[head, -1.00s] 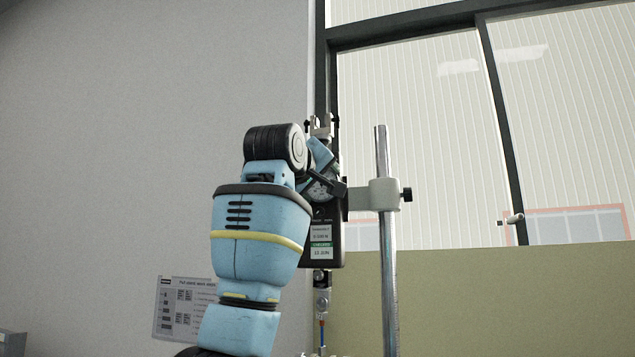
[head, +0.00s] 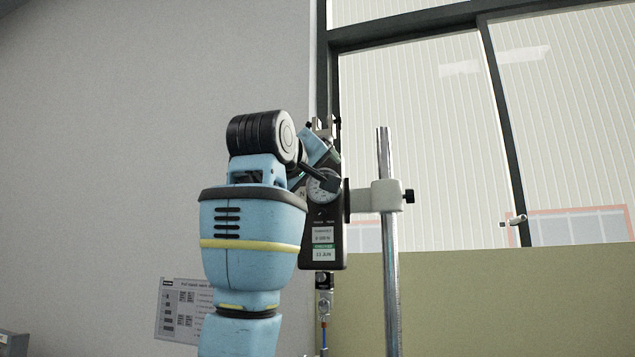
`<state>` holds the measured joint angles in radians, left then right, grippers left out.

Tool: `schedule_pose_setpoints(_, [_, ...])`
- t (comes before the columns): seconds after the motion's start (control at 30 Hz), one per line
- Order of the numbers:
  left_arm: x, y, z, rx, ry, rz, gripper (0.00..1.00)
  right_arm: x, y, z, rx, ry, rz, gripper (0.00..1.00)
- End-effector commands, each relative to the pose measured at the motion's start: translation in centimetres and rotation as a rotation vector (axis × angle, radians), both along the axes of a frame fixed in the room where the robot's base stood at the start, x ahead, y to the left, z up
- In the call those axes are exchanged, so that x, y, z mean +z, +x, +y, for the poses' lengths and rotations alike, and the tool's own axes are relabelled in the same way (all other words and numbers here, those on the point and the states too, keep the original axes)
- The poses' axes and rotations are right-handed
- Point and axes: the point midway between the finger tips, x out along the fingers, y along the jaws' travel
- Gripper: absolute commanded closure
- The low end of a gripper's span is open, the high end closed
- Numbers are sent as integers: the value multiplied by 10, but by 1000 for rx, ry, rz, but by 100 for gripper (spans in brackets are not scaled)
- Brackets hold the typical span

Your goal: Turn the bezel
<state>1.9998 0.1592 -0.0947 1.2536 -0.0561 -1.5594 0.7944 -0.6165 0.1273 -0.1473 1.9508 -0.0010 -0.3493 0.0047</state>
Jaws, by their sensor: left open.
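The force gauge (head: 325,246) is a dark upright box clamped beside a steel post. Its round dial with the bezel (head: 323,190) faces me near the top of the box. The wrist hides the upper left of the gauge. The gripper is open; I cannot tell whether a finger touches the bezel. My right gripper is not in view.
A pale clamp block (head: 376,197) with a black knob holds the gauge to the steel post (head: 389,285). A hook and rod hang below the gauge. A printed sheet (head: 182,309) is on the grey wall. A window stands behind.

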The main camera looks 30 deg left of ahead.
Motion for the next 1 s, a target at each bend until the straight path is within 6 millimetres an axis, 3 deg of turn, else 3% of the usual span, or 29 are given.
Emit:
schedule_pose_setpoints(0.3, [0,-31,-8,-1,1,0,9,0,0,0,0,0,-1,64])
schedule_pose_setpoints(1.0, [0,-33,-8,-1,1,0,9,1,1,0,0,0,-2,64])
